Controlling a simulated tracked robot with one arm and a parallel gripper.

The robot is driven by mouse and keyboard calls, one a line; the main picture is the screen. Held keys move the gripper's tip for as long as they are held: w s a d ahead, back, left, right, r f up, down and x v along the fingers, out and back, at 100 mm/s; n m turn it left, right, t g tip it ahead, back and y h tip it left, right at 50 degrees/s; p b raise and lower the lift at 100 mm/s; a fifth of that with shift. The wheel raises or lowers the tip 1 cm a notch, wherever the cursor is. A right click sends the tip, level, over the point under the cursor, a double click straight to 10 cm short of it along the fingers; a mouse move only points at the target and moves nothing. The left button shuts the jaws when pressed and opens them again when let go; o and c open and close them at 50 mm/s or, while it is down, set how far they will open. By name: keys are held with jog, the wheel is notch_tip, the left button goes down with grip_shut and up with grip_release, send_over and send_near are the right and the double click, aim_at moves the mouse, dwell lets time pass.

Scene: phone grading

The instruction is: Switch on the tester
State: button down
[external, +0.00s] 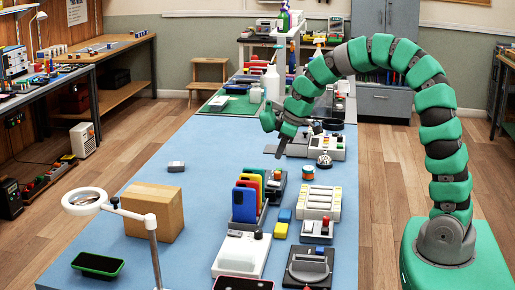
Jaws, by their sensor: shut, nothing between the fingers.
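My gripper (279,155) hangs over the blue table, fingers pointing down and shut, with nothing between them. Its tip is by the left end of a pale device (337,147) with small coloured buttons, partly hidden behind my gripper; I cannot tell if they touch. Nearer the camera stand a white device with a dark knob (241,254) and a dark device with a handle (309,265). A small grey box with a red knob (317,231) stands behind the dark one. I cannot tell which of these is the tester, nor any switch's position.
Coloured phones stand in a rack (247,202) at mid-table. A cardboard box (154,211), a ring magnifier on a stand (84,201) and a green-edged phone (97,264) are at the left. A bell (324,160) and a white bottle (272,84) stand near my gripper.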

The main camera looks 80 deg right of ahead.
aim_at(276, 183)
jog(key=x, duration=0.8)
jog(key=shift+s+f+b, duration=0.25)
jog(key=shift+f+b, duration=0.05)
jog(key=shift+f, duration=0.1)
jog(key=shift+f+g, duration=0.3)
jog(key=shift+g, duration=0.1)
jog(key=shift+s+f, duration=0.1)
jog(key=shift+s+a, duration=0.1)
jog(key=shift+s, duration=0.65)
